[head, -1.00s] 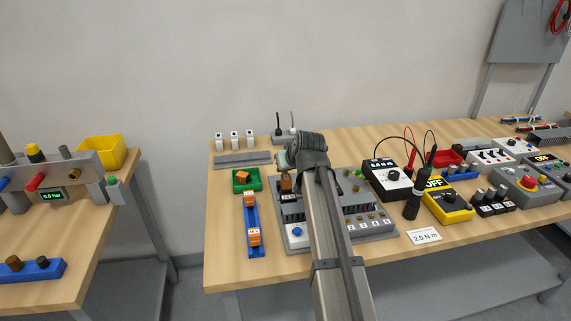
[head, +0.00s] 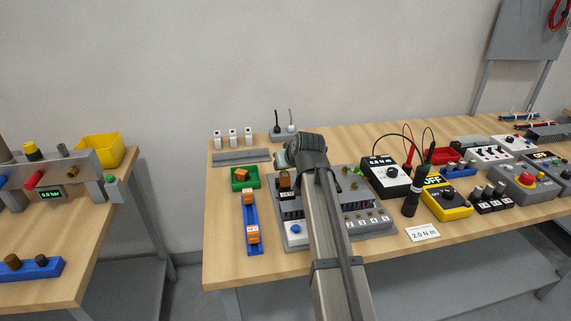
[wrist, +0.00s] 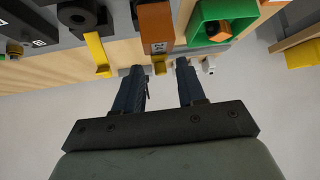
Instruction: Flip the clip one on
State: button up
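A grey relay board (head: 375,228) lies on the bench under my arm. An orange relay (head: 284,179) stands upright at its left end; it also shows in the wrist view (wrist: 155,25). In the wrist view a small yellow clip (wrist: 159,66) sticks out below this relay. A second yellow clip (wrist: 98,56) sticks out below an empty-looking dark socket to the left. Which one is clip one cannot be read. My gripper (wrist: 160,65) is open, its two dark fingers on either side of the clip below the relay, with visible gaps. In the head view my wrist hides part of the board.
A green bin (head: 245,184) with an orange piece and a blue rail (head: 253,229) with orange relays lie left of the board. White blocks and grey strips stand behind. Meters with cables (head: 390,173) crowd the right side. The bench's front left is clear.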

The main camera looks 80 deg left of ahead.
jog(key=shift+d+r, duration=0.1)
jog(key=v, duration=1.3)
jog(key=shift+d+r, duration=0.15)
jog(key=shift+r, duration=0.05)
jog(key=shift+w, duration=0.1)
